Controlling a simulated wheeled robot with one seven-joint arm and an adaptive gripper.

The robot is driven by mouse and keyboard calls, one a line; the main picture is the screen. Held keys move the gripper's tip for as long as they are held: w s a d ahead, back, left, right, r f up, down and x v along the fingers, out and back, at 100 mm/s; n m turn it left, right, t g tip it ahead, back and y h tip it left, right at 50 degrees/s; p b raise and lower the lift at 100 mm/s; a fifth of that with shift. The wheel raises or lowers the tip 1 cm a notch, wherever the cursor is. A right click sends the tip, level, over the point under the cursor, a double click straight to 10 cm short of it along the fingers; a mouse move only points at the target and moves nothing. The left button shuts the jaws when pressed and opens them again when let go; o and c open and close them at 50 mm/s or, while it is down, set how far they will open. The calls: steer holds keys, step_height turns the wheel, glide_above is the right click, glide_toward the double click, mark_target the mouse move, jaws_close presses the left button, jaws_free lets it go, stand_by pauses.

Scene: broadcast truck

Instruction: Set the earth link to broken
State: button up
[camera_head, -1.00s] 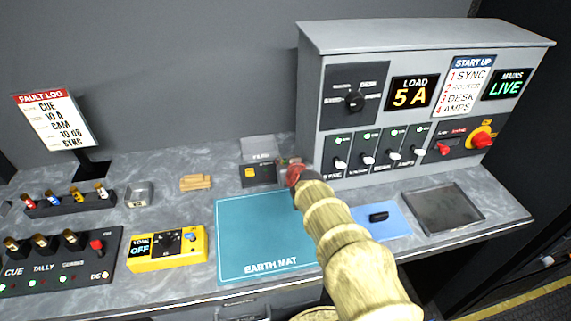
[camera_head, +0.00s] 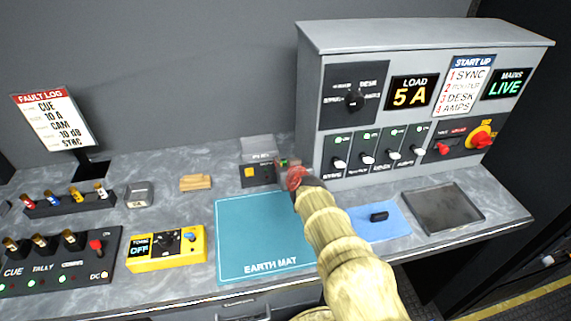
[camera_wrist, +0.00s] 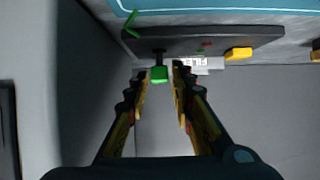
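A dark box (camera_head: 259,173) with a yellow button stands at the back of the bench, behind the teal earth mat (camera_head: 262,238). It also shows upside down in the wrist view (camera_wrist: 205,42). A green-ended lever (camera_wrist: 159,73) on a dark stem stands out from this box and appears to be the earth link. Its position marks are too small to read. My gripper (camera_wrist: 160,82) is open, with one finger on each side of the green end; contact cannot be told.
The grey switch cabinet (camera_head: 310,100) stands close to the right of my gripper. A yellow tone unit (camera_head: 168,263) sits left of the mat. The mat is bare.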

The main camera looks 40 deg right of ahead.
steer(key=shift+o, duration=1.2)
steer(key=v, duration=1.2)
steer(key=shift+a+f, duration=0.1)
steer(key=shift+f, duration=0.05)
steer(key=shift+m+g+y, duration=0.4)
steer(key=shift+y, duration=0.4)
steer(key=a+f, duration=0.1)
steer(key=s+a+f, duration=0.1)
steer(key=a+f, duration=0.1)
steer(key=shift+s+a, duration=0.15)
steer(key=shift+s, duration=0.1)
steer(key=s+a+r+n+g+y+p, duration=0.2)
steer(key=s+a+r, duration=0.2)
steer(key=a, duration=0.3)
steer(key=s+a+r+n+g+y+p, duration=0.2)
steer(key=s+a+r, duration=0.25)
steer(key=a, duration=0.25)
steer(key=w+a+r+n+p, duration=0.1)
steer(key=a+r+n+p, duration=0.2)
steer(key=a+r, duration=0.3)
steer(key=shift+a+y, duration=0.15)
steer(key=shift+y, duration=0.15)
